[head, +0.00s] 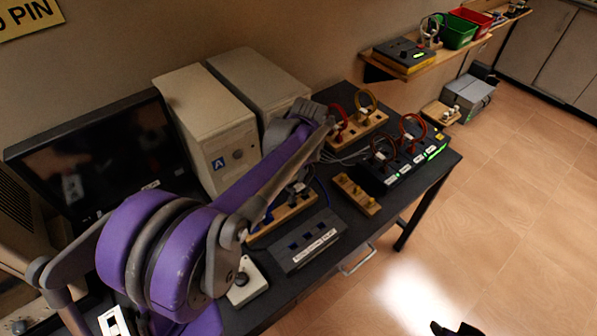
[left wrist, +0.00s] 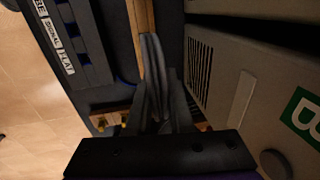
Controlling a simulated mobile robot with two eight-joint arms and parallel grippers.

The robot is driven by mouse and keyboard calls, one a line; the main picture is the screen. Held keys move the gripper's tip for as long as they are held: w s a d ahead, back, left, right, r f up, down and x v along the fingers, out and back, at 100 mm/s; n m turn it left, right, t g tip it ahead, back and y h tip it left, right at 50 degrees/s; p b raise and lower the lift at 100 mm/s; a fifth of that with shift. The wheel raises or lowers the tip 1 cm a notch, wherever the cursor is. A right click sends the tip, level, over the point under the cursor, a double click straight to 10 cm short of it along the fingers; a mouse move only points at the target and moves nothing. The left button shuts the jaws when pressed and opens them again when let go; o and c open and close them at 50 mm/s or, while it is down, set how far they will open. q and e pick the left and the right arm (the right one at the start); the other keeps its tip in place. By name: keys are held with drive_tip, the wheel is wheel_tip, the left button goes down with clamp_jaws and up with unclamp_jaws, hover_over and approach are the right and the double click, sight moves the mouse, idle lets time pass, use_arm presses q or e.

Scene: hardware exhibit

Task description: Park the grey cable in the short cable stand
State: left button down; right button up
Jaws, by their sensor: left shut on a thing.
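My left gripper (left wrist: 160,95) is shut on a grey cable (left wrist: 151,55), which shows as a narrow loop between the fingers in the left wrist view. In the head view my left gripper (head: 293,187) is mostly hidden behind my purple forearm, above the middle of the desk. A short wooden cable stand (head: 357,195) lies to its right with no cable seen on it. Another wooden stand (head: 283,219) lies below the gripper, partly hidden, with a blue cable near it. A dark shape at the bottom edge may be my right gripper (head: 455,328); its jaws are unclear.
Two beige computer towers (head: 205,120) and a monitor (head: 95,150) stand behind. A labelled socket box (head: 307,241) sits in front. A back stand (head: 358,130) holds red and yellow cables. A black panel with green lights (head: 410,158) is at right.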

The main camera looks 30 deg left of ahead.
use_arm(q)
drive_tip(key=shift+f+b, duration=0.7)
drive_tip(key=shift+f, duration=0.3)
use_arm(e)
drive_tip(key=shift+s+f, duration=0.3)
drive_tip(key=shift+f, duration=0.65)
idle(1.2)
idle(0.3)
use_arm(q)
drive_tip(key=shift+c, duration=0.5)
unclamp_jaws()
idle(0.4)
drive_tip(key=shift+s+d+r+p, duration=0.15)
drive_tip(key=shift+r+p, duration=0.45)
drive_tip(key=shift+r, duration=0.65)
drive_tip(key=shift+d+r+p, duration=0.2)
drive_tip(key=shift+r+p, duration=0.4)
drive_tip(key=shift+r, duration=0.65)
drive_tip(key=shift+s+d+r+p, duration=0.15)
drive_tip(key=shift+r+p, duration=0.45)
drive_tip(key=shift+r, duration=0.65)
use_arm(e)
drive_tip(key=r, duration=0.1)
drive_tip(key=w+r, duration=0.1)
drive_tip(key=r, duration=0.1)
drive_tip(key=w+r, duration=0.1)
drive_tip(key=r, duration=0.1)
